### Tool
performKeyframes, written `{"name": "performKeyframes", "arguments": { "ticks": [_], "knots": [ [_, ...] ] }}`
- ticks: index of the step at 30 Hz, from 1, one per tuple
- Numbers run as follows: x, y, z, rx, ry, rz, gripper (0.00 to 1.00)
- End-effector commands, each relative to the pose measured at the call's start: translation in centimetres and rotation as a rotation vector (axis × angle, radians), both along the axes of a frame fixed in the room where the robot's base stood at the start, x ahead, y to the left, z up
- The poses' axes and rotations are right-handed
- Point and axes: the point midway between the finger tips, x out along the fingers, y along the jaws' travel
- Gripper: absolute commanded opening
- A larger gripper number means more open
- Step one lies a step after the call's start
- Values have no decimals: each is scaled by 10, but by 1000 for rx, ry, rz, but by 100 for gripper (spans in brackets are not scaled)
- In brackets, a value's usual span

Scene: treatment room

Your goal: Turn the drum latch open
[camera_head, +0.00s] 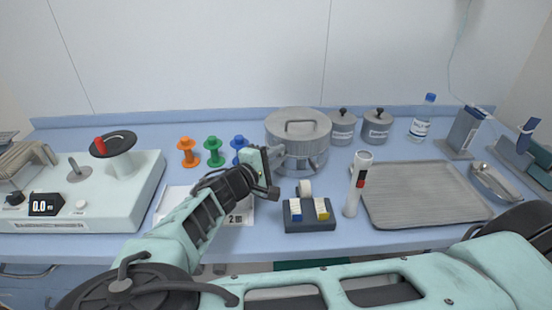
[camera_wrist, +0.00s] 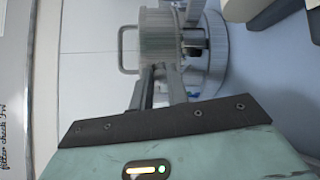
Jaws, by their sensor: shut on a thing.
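The drum (camera_head: 298,130) is a round grey metal vessel with a lid and a bar handle on top, standing at the back middle of the counter. In the wrist view it appears sideways, with its lid (camera_wrist: 160,35) and lid handle (camera_wrist: 125,50). My gripper (camera_head: 278,154) reaches the drum's front left side. In the wrist view my gripper (camera_wrist: 160,70) has its two grey fingers converging at the lid edge, shut on the drum latch, which is mostly hidden between the fingertips. A dark fitting (camera_wrist: 196,42) shows beside them on the drum's side.
Two lidded grey jars (camera_head: 343,128) stand right of the drum. Orange, green and blue spools (camera_head: 213,152) stand left. In front are a box of small packs (camera_head: 308,214) and a white cylinder (camera_head: 357,185). A metal tray (camera_head: 425,194) lies right; a white device (camera_head: 120,185) stands left.

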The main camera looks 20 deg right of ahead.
Motion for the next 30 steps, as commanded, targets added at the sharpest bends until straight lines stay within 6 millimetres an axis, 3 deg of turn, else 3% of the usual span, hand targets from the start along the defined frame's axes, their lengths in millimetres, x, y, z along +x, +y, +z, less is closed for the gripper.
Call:
{"name": "performKeyframes", "arguments": {
  "ticks": [21, 22, 24, 30],
  "knots": [
    [-1, 0, -4, 44, -67, 0, 0],
    [-1, 0, -4, 44, -67, 0, 19],
    [-1, 0, -4, 44, -66, 1, 37],
    [-1, 0, -3, 42, -67, 0, 37]
  ]
}}
